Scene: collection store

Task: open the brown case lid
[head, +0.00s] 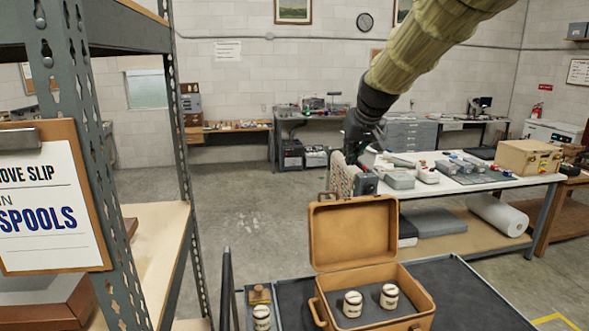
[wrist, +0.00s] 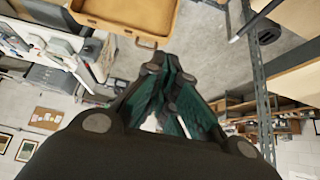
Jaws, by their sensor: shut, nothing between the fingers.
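The brown case (head: 418,318) stands on a dark-topped surface at the bottom of the head view. Its lid (head: 355,236) is raised and stands about upright at the back of the case, inside facing me. Two white cylinders with dark bands (head: 352,304) stand inside. My gripper (head: 352,152) is above and behind the lid's top edge, shut and empty, apart from the case. In the wrist view the shut fingers (wrist: 158,72) point toward a brown tray-like part of the case (wrist: 125,14) with a handle (wrist: 147,43); a gap shows between them.
A grey metal shelf (head: 182,120) with a clipboard sign (head: 52,200) stands at the left. A similar banded cylinder (head: 262,318) stands left of the case. Behind is a white table (head: 490,184) with boxes. The floor (head: 240,200) between is clear.

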